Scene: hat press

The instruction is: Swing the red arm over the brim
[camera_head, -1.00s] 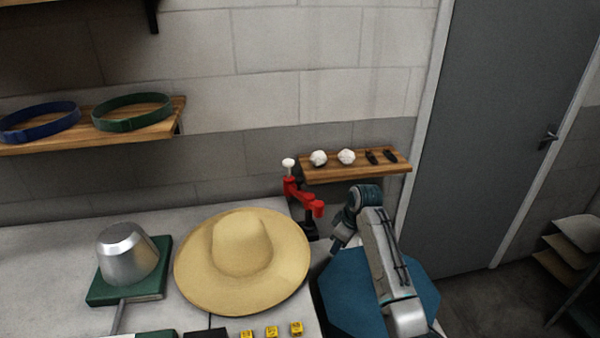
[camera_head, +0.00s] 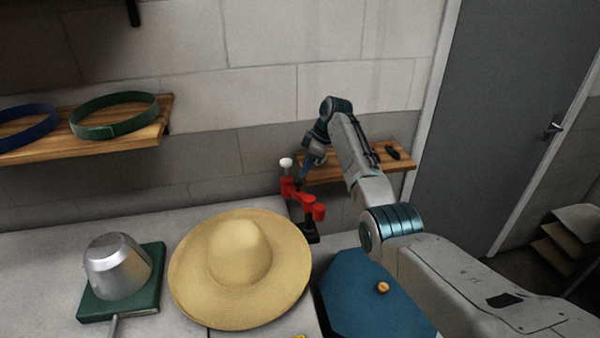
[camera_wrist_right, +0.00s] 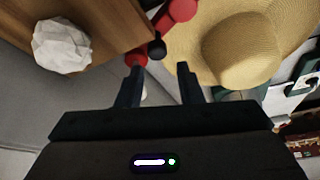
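The straw hat (camera_head: 238,285) with a wide brim lies on the grey table. The red arm (camera_head: 300,198) stands beyond the brim's back right edge, beside it and not over it. A white knob (camera_head: 286,162) tops its back end. Red parts (camera_wrist_right: 178,11) and the hat (camera_wrist_right: 245,45) also show in the right wrist view. My right gripper (camera_head: 306,172) is just behind and right of the white knob. In the right wrist view the two fingers (camera_wrist_right: 159,76) are spread, with a pale shape partly hidden between them. I cannot tell whether they touch it. My left gripper is out of view.
A wooden shelf (camera_head: 335,174) is close behind my right gripper and carries a white crumpled ball (camera_wrist_right: 62,45). A metal block form on a green base (camera_head: 150,300) stands left of the hat. A blue panel (camera_head: 350,300) lies at front right.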

